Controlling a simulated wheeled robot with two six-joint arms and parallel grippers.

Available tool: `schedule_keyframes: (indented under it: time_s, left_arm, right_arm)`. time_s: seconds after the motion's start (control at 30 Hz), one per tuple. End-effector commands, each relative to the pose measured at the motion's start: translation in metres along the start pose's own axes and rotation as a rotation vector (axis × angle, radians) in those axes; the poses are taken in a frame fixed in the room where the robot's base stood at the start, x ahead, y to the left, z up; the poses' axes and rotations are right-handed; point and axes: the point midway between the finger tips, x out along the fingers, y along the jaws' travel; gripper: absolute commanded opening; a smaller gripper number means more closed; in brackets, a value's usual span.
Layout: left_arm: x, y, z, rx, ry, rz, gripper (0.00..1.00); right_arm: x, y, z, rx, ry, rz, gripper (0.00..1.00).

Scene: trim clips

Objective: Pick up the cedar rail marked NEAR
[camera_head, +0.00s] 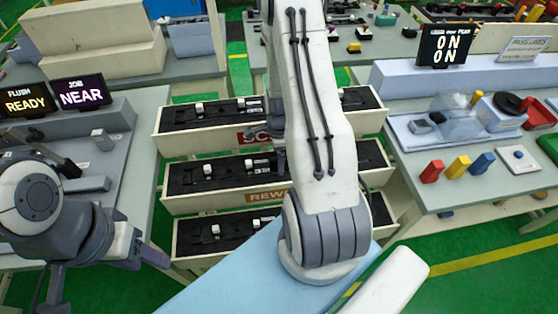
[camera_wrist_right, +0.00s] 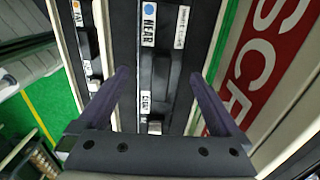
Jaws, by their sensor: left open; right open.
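In the right wrist view, a dark rail (camera_wrist_right: 146,70) lies in a black-lined tray. It bears a white label with a blue dot reading NEAR, and a smaller label that seems to read CEDAR. A raised dark block and a grey clip sit on it. My right gripper (camera_wrist_right: 158,75) is open, its purple fingers on either side of the rail in the picture; contact cannot be told. In the head view my right arm hides most of this gripper, near the tray with the red SC sign (camera_head: 254,136). My left gripper (camera_head: 145,256) is low at the left, partly hidden by its arm.
A second rail (camera_wrist_right: 88,45) with an orange dot lies left in the wrist view. The head view shows a REWORK-like tray (camera_head: 262,197) below, and a left bench (camera_head: 140,120) with a JOB NEAR display (camera_head: 80,92). A right bench (camera_head: 450,195) holds coloured blocks.

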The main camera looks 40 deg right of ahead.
Motion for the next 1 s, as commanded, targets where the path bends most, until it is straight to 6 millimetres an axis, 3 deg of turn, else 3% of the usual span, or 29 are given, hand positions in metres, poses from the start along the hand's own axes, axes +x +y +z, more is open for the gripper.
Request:
schedule_keyframes:
  time_s: [0.17,0.4,0.47,0.67,0.7,1.0]
  left_arm:
    - [-0.004,0.0,0.0,0.0,0.0,0.0,0.5]
    - [-0.003,0.0,0.0,0.0,0.0,0.0,0.5]
    - [-0.003,0.0,0.0,0.0,0.0,0.0,0.5]
    - [-0.003,0.0,0.0,0.0,0.0,0.0,0.5]
    - [-0.003,0.0,0.0,0.0,0.0,0.0,0.5]
    - [-0.002,0.0,0.0,0.0,0.0,0.0,0.5]
  right_arm:
    - [0.015,0.0,0.0,0.0,0.0,0.0,1.0]
    - [0.016,0.0,0.0,-0.001,0.0,-0.002,1.0]
    - [0.016,0.0,0.0,-0.001,0.0,-0.001,0.81]
    - [0.016,0.0,0.0,0.0,0.0,-0.001,0.04]
    - [0.015,0.0,0.0,0.0,0.0,-0.002,0.0]
    - [0.013,-0.001,0.0,0.0,0.0,-0.003,0.0]
